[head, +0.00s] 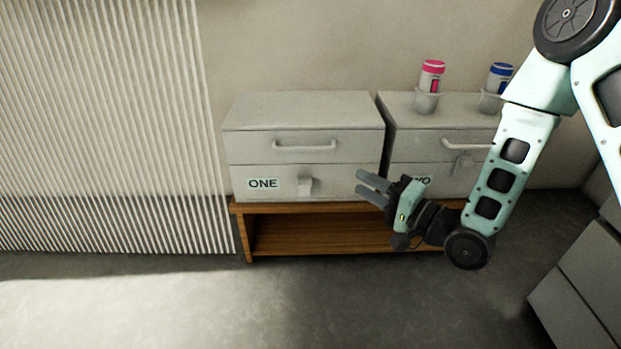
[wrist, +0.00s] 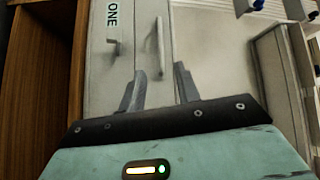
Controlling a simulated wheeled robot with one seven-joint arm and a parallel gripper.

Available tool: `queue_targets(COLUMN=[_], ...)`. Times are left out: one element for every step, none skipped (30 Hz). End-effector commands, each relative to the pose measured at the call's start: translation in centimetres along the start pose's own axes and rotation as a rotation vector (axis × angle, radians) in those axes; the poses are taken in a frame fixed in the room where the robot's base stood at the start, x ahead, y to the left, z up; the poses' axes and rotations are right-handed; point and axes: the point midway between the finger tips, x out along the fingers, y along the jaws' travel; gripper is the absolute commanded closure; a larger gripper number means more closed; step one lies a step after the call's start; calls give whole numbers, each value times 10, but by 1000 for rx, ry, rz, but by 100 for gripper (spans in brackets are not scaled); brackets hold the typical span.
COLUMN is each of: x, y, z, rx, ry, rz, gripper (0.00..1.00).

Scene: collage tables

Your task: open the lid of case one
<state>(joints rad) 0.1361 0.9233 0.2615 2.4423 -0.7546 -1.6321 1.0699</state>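Case one (head: 247,147) is a pale grey box marked ONE, on the left of a low wooden bench. Its lid (head: 250,112) is shut and has a white bar handle (head: 305,146) on its front. A small latch (head: 305,186) sits below the handle, beside the label. My gripper (head: 366,185) is in front of the case's lower right, its fingers spread apart with nothing between them. In the wrist view the gripper (wrist: 159,82) is open, and the handle (wrist: 160,47) and latch (wrist: 114,47) show beyond its fingertips, apart from them.
Case two (head: 400,148) stands just right of case one, partly hidden by my arm. A pink-capped bottle (head: 432,75) and a blue-capped bottle (head: 499,76) stand in holders on it. The wooden bench (head: 320,234) is under both. Grey floor in front is clear; drawers are at right.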

Motion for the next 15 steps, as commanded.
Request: queue_targets(x=[-4, -6, -7, -8, -8, -8, -7, -5, -2, 2, 6, 12, 17, 23, 31], y=[15, 17, 18, 18, 18, 18, 18, 17, 17, 16, 16, 16, 16, 15, 16], z=[0, -1, -2, -2, -3, -3, -4, -4, -4, -4, -4, -4, -4, -4, -4], rx=[28, 41, 55, 63, 69, 73, 75, 75, 74, 74, 73, 72, 72, 72, 70], ry=[14, 21, 27, 30, 33, 35, 36, 36, 35, 35, 34, 34, 34, 34, 33], rz=[-24, -38, -53, -62, -68, -74, -77, -79, -80, -80, -80, -81, -81, -83, -80], gripper=[67, 67, 67, 67, 67, 67, 67, 67, 67, 67, 67, 67, 67, 67, 67])
